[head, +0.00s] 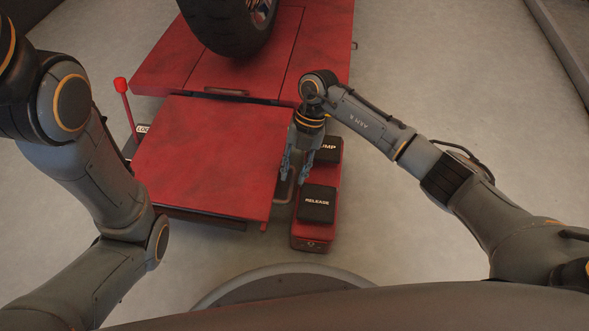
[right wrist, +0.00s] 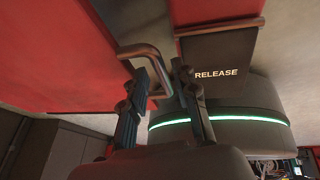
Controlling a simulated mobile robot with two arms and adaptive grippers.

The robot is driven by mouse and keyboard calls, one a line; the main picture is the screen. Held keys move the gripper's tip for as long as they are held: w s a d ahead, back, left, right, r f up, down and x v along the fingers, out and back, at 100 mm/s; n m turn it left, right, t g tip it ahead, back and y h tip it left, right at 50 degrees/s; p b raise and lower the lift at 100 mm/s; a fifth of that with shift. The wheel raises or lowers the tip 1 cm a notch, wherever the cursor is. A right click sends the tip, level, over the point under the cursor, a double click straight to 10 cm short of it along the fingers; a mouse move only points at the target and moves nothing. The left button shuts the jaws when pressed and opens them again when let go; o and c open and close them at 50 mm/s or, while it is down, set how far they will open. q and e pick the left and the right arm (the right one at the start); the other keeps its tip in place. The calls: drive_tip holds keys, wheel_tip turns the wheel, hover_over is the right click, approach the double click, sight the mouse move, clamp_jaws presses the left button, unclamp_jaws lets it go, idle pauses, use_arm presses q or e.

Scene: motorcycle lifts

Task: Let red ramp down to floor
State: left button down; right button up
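The red ramp (head: 205,155) is a flat plate at the near end of the red lift; in the head view its near edge appears raised above the floor. It also shows at the left of the right wrist view (right wrist: 60,50). A bent grey handle (right wrist: 139,50) sticks out from its side. My right gripper (head: 293,178) points down beside the ramp's right edge. Its fingers are apart, with the handle between or just beyond them in the right wrist view (right wrist: 160,72); contact is unclear. My left arm shows at the left, but its gripper is out of view.
A red pedal unit right of the ramp has black PUMP (head: 328,150) and RELEASE (head: 317,203) pads, close to my right gripper. A red-knobbed lever (head: 121,86) stands left of the ramp. A motorcycle wheel (head: 232,30) rests on the lift platform (head: 325,40). Floor at right is clear.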

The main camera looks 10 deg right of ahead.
clamp_jaws()
drive_tip(key=shift+f, duration=0.1)
drive_tip(key=shift+s+f+t+p, duration=0.1)
drive_tip(key=shift+f+t+p, duration=0.6)
drive_tip(key=shift+f, duration=0.65)
